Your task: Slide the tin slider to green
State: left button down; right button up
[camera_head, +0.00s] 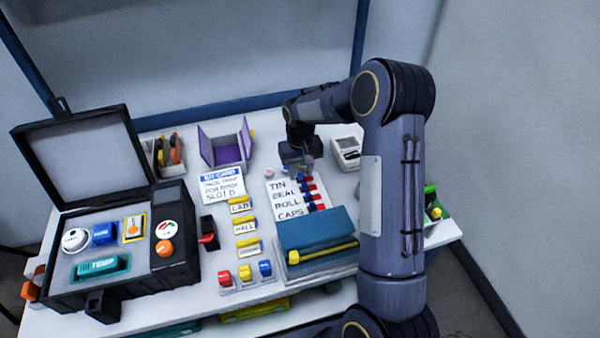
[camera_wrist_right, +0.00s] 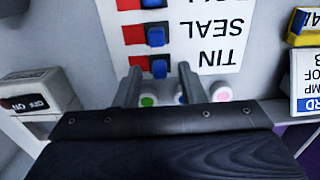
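The label card (camera_head: 284,202) with TIN, SEAL, ROLL and CAPS lies on the table, with a column of sliders along its right edge. In the right wrist view, the tin slider (camera_wrist_right: 159,69) has a blue knob beside the word TIN, with a red patch (camera_wrist_right: 138,62) to its left; no green shows on its track. My right gripper (camera_wrist_right: 160,84) is open, with its fingertips on either side of the blue knob and close to it; I cannot tell whether they touch. In the head view, my right gripper (camera_head: 299,170) is over the card's far end, partly hiding the slider. My left gripper is out of view.
A white ON/OFF box (camera_head: 346,150) stands to the right. A blue binder (camera_head: 316,230) lies in front of the card, and an open black case (camera_head: 120,250) stands at the left.

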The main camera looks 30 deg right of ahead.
jog(key=shift+f, duration=0.2)
jog(key=shift+c, duration=0.3)
grip_shut()
jog(key=shift+s+d+p, duration=0.15)
jog(key=shift+s+d, duration=0.05)
jog(key=shift+d, duration=0.6)
jog(key=shift+s+d+p, duration=0.15)
jog(key=shift+s+d, duration=0.05)
jog(key=shift+d, duration=0.55)
jog(key=shift+o, duration=0.3)
grip_release()
notch_tip(320, 180, up, 8)
jog(key=p, duration=0.1)
